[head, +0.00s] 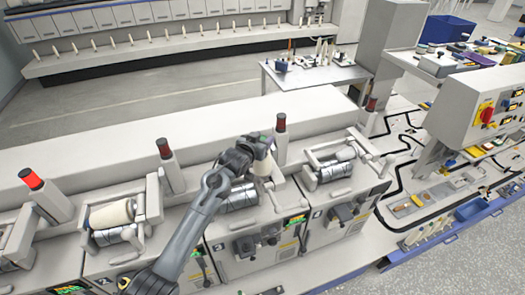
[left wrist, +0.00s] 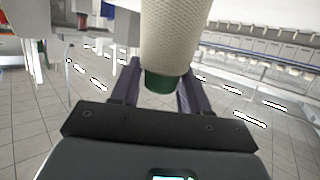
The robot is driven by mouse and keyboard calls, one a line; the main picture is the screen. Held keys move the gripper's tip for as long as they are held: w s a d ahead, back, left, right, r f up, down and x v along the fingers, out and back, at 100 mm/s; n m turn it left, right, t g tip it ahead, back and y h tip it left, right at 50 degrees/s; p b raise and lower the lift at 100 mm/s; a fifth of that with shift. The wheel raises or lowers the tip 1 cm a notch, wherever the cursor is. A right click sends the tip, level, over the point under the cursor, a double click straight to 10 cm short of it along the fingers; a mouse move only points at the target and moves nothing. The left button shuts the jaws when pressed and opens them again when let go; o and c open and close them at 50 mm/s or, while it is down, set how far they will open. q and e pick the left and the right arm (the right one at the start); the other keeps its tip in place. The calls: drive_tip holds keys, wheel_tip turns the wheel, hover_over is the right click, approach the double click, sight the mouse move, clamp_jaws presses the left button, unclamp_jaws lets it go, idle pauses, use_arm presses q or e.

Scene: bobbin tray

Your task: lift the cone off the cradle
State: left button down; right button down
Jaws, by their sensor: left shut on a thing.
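My left gripper (head: 262,150) is above the middle winding unit, shut on a cream cone (head: 262,168). In the left wrist view the textured cone (left wrist: 168,40) sits between the two dark fingers, its green end (left wrist: 160,82) towards the palm. In the head view the cone is partly hidden by the gripper and looks to be above the grey drum (head: 239,196) of the cradle (head: 276,178). I cannot tell whether it still touches the cradle. My right gripper is not in view.
Another cream cone (head: 112,213) lies in the cradle of the unit to the left. The unit to the right has a drum (head: 335,171) with no large cone. Red-topped posts (head: 281,123) stand close behind the units. A control box (head: 487,115) is at the right.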

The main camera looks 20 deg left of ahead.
use_arm(q)
drive_tip(key=shift+r, duration=0.5)
wheel_tip(320, 180, up, 13)
drive_tip(key=p, duration=0.2)
idle(0.4)
